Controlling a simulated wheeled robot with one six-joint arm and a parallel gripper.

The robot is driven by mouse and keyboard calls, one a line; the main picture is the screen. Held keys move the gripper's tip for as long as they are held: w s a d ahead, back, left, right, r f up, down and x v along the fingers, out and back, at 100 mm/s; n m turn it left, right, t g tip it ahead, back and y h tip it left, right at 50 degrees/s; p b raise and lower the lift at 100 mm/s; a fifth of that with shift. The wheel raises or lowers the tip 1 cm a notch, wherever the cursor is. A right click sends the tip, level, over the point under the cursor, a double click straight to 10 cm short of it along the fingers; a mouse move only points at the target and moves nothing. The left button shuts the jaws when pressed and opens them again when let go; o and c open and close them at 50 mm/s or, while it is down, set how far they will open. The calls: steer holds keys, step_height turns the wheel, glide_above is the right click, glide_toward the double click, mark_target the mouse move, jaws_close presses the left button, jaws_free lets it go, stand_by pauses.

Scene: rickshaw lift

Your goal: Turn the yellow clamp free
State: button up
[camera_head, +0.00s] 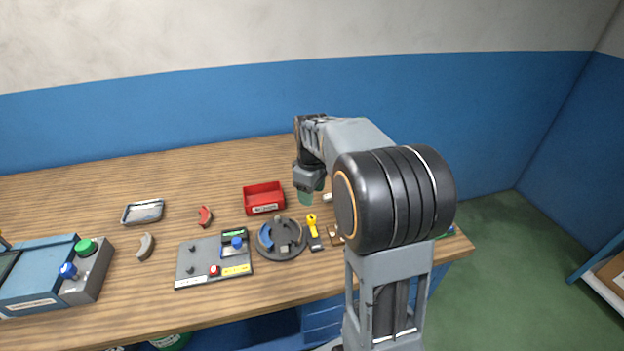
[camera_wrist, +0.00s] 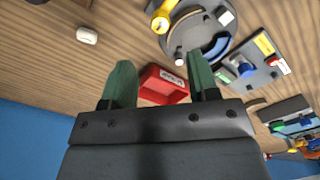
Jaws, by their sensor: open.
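A yellow part (camera_head: 311,219) with a dark lower section stands out on the table, just right of the round dark fixture (camera_head: 282,252); I take it for the yellow clamp. In the wrist view the yellow part (camera_wrist: 160,24) is at the top edge, partly cut off, beside the round fixture (camera_wrist: 228,42). Whether it is fastened to anything I cannot tell. My gripper (camera_head: 309,190) is above the table, behind the yellow part and apart from it. In the wrist view my gripper (camera_wrist: 161,80) has its two green fingers wide apart, with nothing between them.
A red tray (camera_head: 264,199) lies left of my gripper. A grey panel with buttons (camera_head: 200,271) is left of the round fixture. The back left of the table is clear.

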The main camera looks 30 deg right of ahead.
steer(key=shift+r, duration=2.1)
